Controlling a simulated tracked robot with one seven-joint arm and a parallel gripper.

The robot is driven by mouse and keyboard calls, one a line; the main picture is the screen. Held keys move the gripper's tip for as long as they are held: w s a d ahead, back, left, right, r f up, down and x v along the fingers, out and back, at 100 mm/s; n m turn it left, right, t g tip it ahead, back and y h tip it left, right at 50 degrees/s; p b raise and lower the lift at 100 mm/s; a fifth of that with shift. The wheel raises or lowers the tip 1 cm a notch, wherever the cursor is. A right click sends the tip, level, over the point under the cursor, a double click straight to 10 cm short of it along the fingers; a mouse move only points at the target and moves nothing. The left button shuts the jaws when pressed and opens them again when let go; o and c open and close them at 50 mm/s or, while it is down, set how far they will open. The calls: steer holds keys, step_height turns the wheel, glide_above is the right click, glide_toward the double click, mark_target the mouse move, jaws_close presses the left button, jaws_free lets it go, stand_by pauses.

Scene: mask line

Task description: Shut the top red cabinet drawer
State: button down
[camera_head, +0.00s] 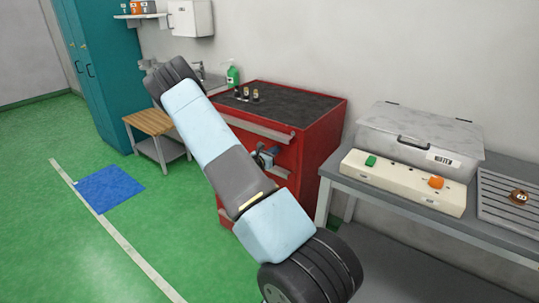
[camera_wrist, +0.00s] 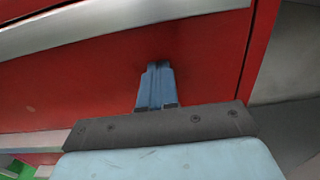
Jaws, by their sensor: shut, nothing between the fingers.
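The red cabinet (camera_head: 318,150) stands against the wall in the head view, with a dark top. Its top drawer (camera_head: 250,133) has a long silver handle strip. The front looks close to the cabinet body; whether a small gap remains I cannot tell. My gripper (camera_head: 265,158) is at the cabinet front just below that strip, partly hidden by my arm. In the wrist view my gripper (camera_wrist: 158,66) is shut and empty, its blue fingers pointing at a red drawer front (camera_wrist: 205,55) below a silver strip (camera_wrist: 120,27). The fingertips are at or very near the red face; contact is unclear.
A grey bench (camera_head: 335,176) with a lidded box (camera_head: 420,132) and a button panel (camera_head: 405,183) stands close on the cabinet's right. A wooden stool (camera_head: 150,122) is on its left. The green floor at left is open.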

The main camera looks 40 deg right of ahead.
steer(key=shift+r, duration=0.1)
steer(key=v, duration=1.4)
steer(key=s+a+r+m+g+y, duration=0.2)
steer(key=s+r+m+g+y, duration=0.15)
steer(key=s+r+m, duration=0.45)
steer(key=s+a+r+m+g+y, duration=0.2)
steer(key=s+r+m+g+y, duration=0.15)
steer(key=s+r+m, duration=0.45)
steer(key=s+a+r+m+t+y, duration=0.5)
steer(key=s+a+r+y, duration=0.5)
steer(key=s+a+r, duration=0.5)
steer(key=a+r+t, duration=0.1)
steer(key=a+r, duration=0.2)
steer(key=shift+s+r+m+t, duration=0.2)
steer(key=shift+r+m+t, duration=0.05)
steer(key=shift+m+t, duration=0.15)
